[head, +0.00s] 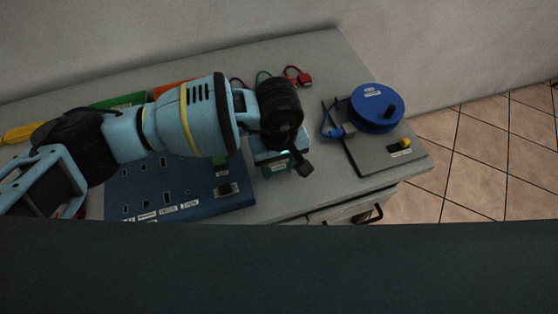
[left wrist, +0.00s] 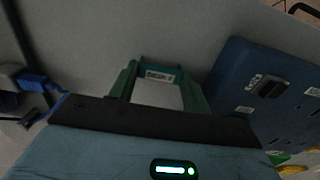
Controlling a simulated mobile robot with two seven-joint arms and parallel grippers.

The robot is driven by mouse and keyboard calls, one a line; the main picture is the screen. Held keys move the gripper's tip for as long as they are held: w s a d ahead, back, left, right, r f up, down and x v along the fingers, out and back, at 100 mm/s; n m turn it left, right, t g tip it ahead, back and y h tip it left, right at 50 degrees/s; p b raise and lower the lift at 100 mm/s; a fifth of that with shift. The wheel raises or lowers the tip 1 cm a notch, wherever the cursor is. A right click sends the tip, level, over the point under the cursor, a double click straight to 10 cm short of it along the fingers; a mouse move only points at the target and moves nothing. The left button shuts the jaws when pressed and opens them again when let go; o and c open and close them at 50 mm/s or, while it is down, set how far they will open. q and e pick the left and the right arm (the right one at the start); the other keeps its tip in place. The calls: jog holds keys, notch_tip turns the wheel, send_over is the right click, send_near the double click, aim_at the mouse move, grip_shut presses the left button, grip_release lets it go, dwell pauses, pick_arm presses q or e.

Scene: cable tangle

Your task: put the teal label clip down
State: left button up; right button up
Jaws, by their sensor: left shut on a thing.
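My left gripper (head: 279,166) points down over the grey table, just right of the blue socket board. In the left wrist view its two green fingers (left wrist: 163,84) are shut on the teal label clip (left wrist: 161,74). The clip shows as a small teal piece with a pale printed label between the fingertips. In the head view the clip is mostly hidden by the gripper and cannot be made out clearly. Whether it touches the tabletop cannot be told. My right gripper is not in view.
The blue socket board (head: 150,187) lies left of the gripper and also shows in the left wrist view (left wrist: 236,78). A blue cable reel (head: 376,108) stands on a grey plate (head: 368,153) at right. Red cable (head: 299,76) lies behind. Bare table (head: 315,135) lies between.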

aim_at(279, 167)
pick_arm(q)
jog(key=shift+f, duration=0.15)
jog(key=o, duration=1)
notch_tip(279, 167, up, 12)
jog(key=shift+r, duration=0.25)
